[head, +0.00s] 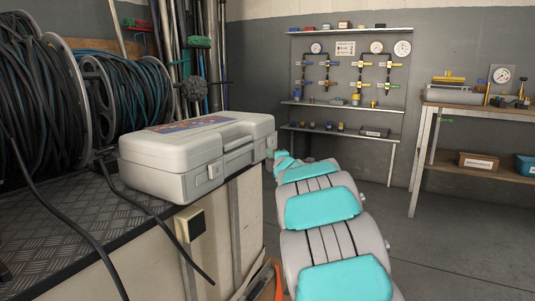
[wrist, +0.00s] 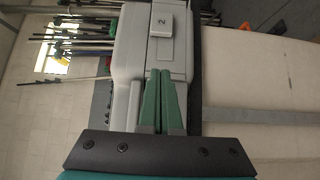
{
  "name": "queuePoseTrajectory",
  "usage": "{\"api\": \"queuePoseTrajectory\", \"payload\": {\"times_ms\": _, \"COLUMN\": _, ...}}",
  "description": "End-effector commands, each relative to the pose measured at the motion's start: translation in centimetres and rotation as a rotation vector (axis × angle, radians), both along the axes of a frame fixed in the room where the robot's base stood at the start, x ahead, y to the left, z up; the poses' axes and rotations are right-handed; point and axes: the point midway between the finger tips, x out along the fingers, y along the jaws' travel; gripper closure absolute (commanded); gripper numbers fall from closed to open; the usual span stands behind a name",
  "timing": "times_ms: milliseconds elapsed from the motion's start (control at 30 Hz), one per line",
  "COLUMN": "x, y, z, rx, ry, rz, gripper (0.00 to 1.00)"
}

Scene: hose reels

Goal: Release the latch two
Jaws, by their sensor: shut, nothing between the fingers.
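A grey hard case (head: 170,158) lies closed on the workbench in the head view, with a handle (head: 232,157) on its front. Latch two (wrist: 162,23), a small pale plate marked "2", shows on the case in the wrist view, where the case (wrist: 128,55) appears turned sideways. My gripper (wrist: 160,72) has its green fingers together and empty. The fingertips lie over the case front in the picture, below the latch and apart from it. Whether they touch the case is unclear. In the head view the fingers are not clearly visible near the case's right end.
Hose reels (head: 108,95) stand behind the case, and black hoses hang over the bench (head: 60,225). A gauge board (head: 350,75) and side table (head: 480,100) stand farther back. Floor (head: 450,245) at right is clear.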

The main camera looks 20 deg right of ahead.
Motion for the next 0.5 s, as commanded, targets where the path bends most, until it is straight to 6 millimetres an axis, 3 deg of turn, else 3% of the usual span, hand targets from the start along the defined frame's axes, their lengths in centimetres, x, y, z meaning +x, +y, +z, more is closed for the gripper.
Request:
{"api": "queuePoseTrajectory", "payload": {"times_ms": 200, "x": -2.3, "y": 0.3, "z": 0.0, "rx": 0.0, "ry": 0.0, "rz": 0.001, "gripper": 1.0}}
{"api": "queuePoseTrajectory", "payload": {"times_ms": 500, "x": -3.0, "y": 0.4, "z": 0.1, "rx": -0.001, "ry": -0.002, "rz": 0.001, "gripper": 1.0}}
